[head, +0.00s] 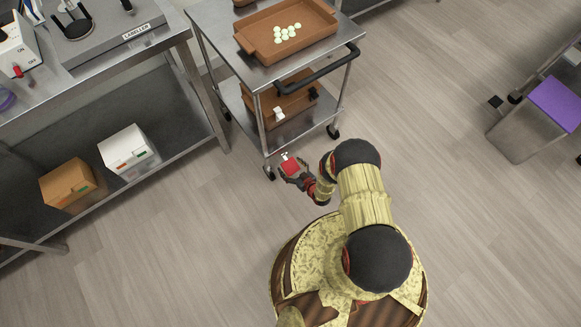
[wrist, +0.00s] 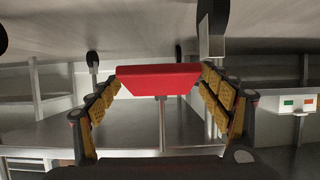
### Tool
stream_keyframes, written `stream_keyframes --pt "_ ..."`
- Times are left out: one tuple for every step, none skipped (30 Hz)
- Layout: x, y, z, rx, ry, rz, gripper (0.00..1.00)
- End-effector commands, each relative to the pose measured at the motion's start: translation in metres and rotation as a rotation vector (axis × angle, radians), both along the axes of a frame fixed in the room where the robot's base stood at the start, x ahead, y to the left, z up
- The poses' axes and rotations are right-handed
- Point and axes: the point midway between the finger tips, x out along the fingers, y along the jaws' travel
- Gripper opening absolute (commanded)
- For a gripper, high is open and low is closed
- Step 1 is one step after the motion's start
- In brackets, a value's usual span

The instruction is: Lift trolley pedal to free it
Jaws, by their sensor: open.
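The red trolley pedal (head: 290,166) is low at the near left corner of the steel trolley (head: 262,72), beside a caster. It fills the middle of the wrist view (wrist: 158,82), with a thin metal stem below it in the picture. My gripper (head: 296,172) is down at the pedal. In the wrist view my gripper (wrist: 162,77) is open, its yellow-padded fingers on either side of the pedal, close to its two ends. I cannot tell whether they touch it.
The trolley carries a brown tray (head: 247,46) of pale round pieces and has a black push handle (head: 318,70). A steel bench (head: 110,58) with boxes on its lower shelf stands left. A purple-topped bin (head: 521,135) stands right. Open floor (head: 190,240) lies around my base.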

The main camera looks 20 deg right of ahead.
Motion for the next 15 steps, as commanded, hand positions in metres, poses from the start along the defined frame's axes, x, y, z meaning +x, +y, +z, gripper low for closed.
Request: stream_keyframes --pt "0.0 -0.0001 0.0002 0.0 0.0 0.0 0.79" --pt "0.0001 -0.0001 0.0003 0.0 0.0 0.0 0.79" --pt "0.0001 -0.0002 0.0003 0.0 0.0 0.0 0.78" --pt "0.0001 -0.0002 0.0003 0.0 0.0 0.0 0.76" --pt "0.0001 -0.0002 0.0003 0.0 0.0 0.0 0.74" --pt "0.0001 -0.0002 0.0004 0.0 0.0 0.0 0.72" --pt "0.0 -0.0002 0.0004 0.0 0.0 0.0 0.7" --pt "0.0 -0.0002 0.0004 0.0 0.0 0.0 0.69" --pt "0.0 -0.0002 0.0004 0.0 0.0 0.0 0.66" --pt "0.0 -0.0002 0.0004 0.0 0.0 0.0 0.65" --pt "0.0001 -0.0003 0.0004 0.0 0.0 0.0 0.63" --pt "0.0001 -0.0003 0.0004 0.0 0.0 0.0 0.61" --pt "0.0001 -0.0003 0.0004 0.0 0.0 0.0 0.59" --pt "0.0 -0.0003 0.0004 0.0 0.0 0.0 0.57" --pt "0.0001 -0.0003 0.0004 0.0 0.0 0.0 0.55"
